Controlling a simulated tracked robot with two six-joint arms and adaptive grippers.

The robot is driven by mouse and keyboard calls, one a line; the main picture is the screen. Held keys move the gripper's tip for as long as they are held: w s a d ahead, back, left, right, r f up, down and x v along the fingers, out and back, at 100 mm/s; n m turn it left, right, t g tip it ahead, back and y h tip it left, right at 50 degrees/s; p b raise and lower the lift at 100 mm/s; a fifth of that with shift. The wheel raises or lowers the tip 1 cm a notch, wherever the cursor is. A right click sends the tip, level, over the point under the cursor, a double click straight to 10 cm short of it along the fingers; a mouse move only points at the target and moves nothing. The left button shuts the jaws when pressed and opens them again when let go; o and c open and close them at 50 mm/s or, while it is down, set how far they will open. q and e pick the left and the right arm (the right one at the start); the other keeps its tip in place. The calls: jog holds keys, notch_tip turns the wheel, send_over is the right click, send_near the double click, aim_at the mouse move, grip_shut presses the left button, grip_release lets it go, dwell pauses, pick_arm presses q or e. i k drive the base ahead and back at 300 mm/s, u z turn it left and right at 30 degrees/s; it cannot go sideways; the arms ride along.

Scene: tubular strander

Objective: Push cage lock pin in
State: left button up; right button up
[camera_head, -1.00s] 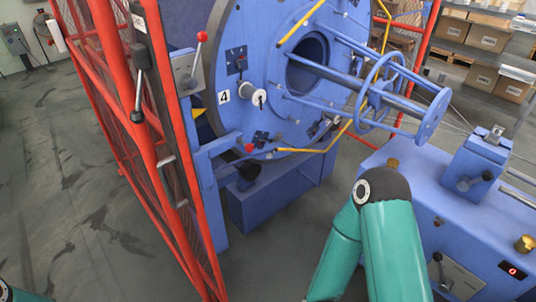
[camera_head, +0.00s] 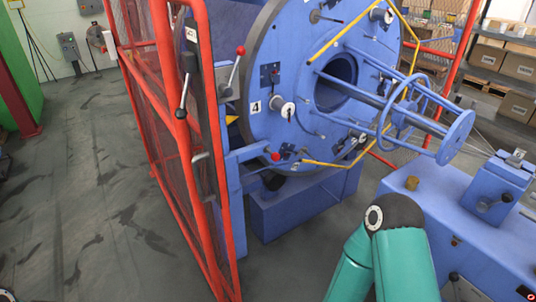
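The blue round cage plate (camera_head: 262,70) of the strander stands upright behind the red guard. A red-knobbed lever (camera_head: 240,52) stands on the blue frame at the plate's left edge. A small red knob (camera_head: 276,156) sits low on the plate near a dark bracket. I cannot tell for certain which one is the cage lock pin, or how far in it is. Neither gripper shows. A teal arm (camera_head: 403,265) of mine, with a dark joint, rises from the bottom right, and its gripper is out of frame.
A red mesh guard (camera_head: 165,150) with a black-handled lever (camera_head: 183,95) stands left of the machine. A blue bench (camera_head: 470,225) lies right of my teal arm. A blue tube frame (camera_head: 400,100) juts from the plate. The grey floor at left is clear. Shelves with boxes stand back right.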

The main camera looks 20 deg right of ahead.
aim_at(275, 156)
jog(key=i, duration=0.85)
jog(key=z, duration=0.05)
